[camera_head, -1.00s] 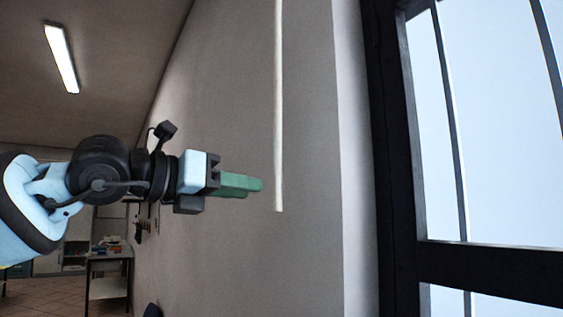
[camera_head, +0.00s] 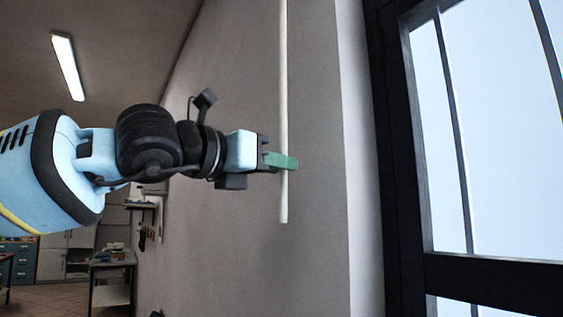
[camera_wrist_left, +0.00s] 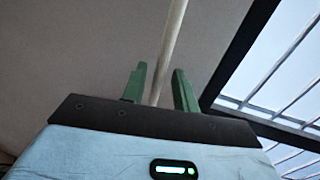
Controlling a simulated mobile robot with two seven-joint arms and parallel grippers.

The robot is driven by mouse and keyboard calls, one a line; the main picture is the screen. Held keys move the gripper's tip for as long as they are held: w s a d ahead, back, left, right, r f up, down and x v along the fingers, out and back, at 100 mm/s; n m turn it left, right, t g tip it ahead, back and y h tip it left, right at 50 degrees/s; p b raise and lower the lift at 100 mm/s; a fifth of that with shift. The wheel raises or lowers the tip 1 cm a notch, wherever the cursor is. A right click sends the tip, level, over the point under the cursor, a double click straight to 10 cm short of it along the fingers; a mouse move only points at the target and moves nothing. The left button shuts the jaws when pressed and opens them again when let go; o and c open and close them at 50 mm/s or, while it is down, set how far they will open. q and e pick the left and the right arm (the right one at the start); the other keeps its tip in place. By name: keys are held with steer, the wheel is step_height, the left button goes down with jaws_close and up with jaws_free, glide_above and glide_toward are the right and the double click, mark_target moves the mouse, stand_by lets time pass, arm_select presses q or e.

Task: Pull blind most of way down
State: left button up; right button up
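A pale, thin rod or cord (camera_head: 284,90) hangs straight down in front of the wall, and its lower end shows a little below my left gripper. My left gripper (camera_head: 284,161) is at the rod near that lower end, with its green fingers pointing right in the head view. In the left wrist view, the two fingers of the left gripper (camera_wrist_left: 160,88) are apart, and the rod (camera_wrist_left: 172,45) passes between them. A gap shows between the rod and the right finger. The blind itself does not show. My right gripper is not in view.
A grey wall (camera_head: 240,260) stands behind the rod. A dark-framed window (camera_head: 405,200) is to the right. A small table (camera_head: 112,270) and cabinets stand far back at lower left. A ceiling light (camera_head: 67,67) is at upper left.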

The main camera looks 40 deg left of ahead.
arm_select(q)
steer(key=shift+w+d, duration=0.25)
steer(key=shift+w, duration=0.85)
jaws_close()
